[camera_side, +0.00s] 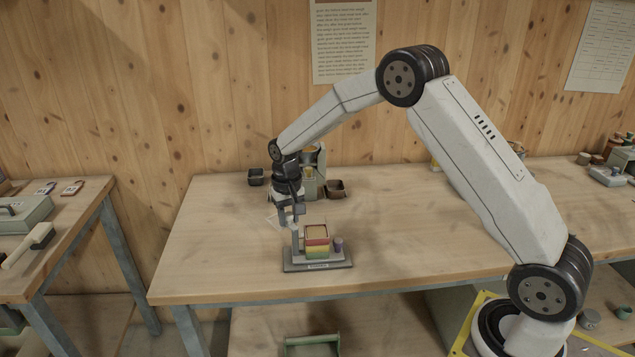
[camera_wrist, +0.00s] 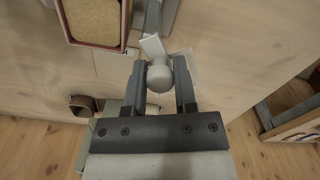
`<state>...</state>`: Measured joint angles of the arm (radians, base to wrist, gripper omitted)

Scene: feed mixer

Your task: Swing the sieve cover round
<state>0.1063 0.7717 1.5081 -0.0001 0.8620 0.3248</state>
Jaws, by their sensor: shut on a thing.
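The sieve stand has a grey base (camera_side: 320,265), an upright post at the left and a stack of red, yellow and green trays (camera_side: 317,241). The top tray (camera_wrist: 95,20) is red-rimmed and full of tan grain. A thin, clear plate that looks like the sieve cover (camera_side: 274,220) sticks out left of the post, off the stack; its pale edge (camera_wrist: 190,66) shows in the wrist view. My gripper (camera_side: 297,212) is above the post. In the wrist view my gripper (camera_wrist: 159,88) is shut on a round grey knob (camera_wrist: 159,77), one finger on each side.
A grey-green machine (camera_side: 310,180) stands behind my gripper, with dark bins (camera_side: 336,188) beside it. The bench (camera_side: 420,220) is clear right of the stand. A second bench (camera_side: 50,240) with tools stands at the left, across a gap.

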